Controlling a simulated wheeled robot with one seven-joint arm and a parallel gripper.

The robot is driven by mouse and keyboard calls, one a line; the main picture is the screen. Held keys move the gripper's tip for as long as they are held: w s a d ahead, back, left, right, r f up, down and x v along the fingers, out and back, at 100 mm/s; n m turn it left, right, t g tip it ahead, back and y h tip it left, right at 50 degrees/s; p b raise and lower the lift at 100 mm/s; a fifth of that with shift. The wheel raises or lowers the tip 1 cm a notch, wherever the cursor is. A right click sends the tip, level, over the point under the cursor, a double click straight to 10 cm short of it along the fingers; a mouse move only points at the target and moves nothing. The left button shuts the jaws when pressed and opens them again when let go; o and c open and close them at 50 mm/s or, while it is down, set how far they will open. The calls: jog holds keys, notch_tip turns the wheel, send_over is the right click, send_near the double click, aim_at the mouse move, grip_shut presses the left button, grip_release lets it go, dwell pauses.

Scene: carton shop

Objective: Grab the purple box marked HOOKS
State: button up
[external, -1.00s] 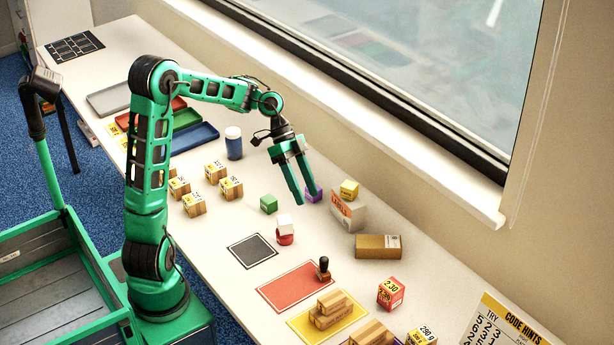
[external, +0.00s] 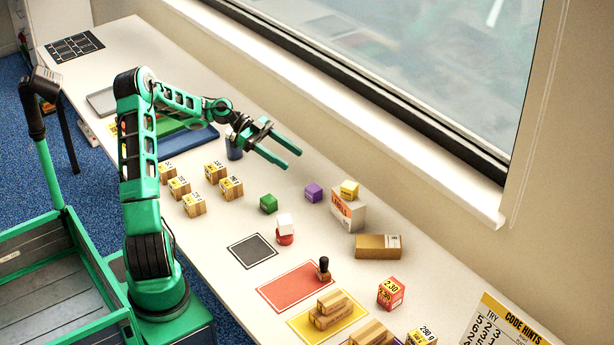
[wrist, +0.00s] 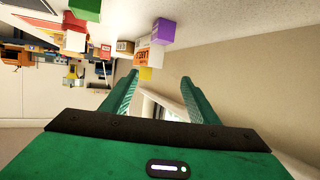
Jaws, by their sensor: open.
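A yellow cube (external: 349,188) rests on the white carton. A brown carton (external: 378,246) lies nearby. A white cube (external: 285,224) is on a red item. The window sill bounds the table's far side.

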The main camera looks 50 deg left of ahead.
send_near(312, 187)
jog(key=shift+r, duration=0.15)
jog(key=shift+w+d+f, duration=0.1)
jog(key=shift+d+f, duration=0.05)
jog(key=shift+f, duration=0.05)
jog(key=x, duration=1)
jog(key=shift+d+f, duration=0.1)
jog(key=shift+d, duration=0.15)
jog(key=c, duration=1.2)
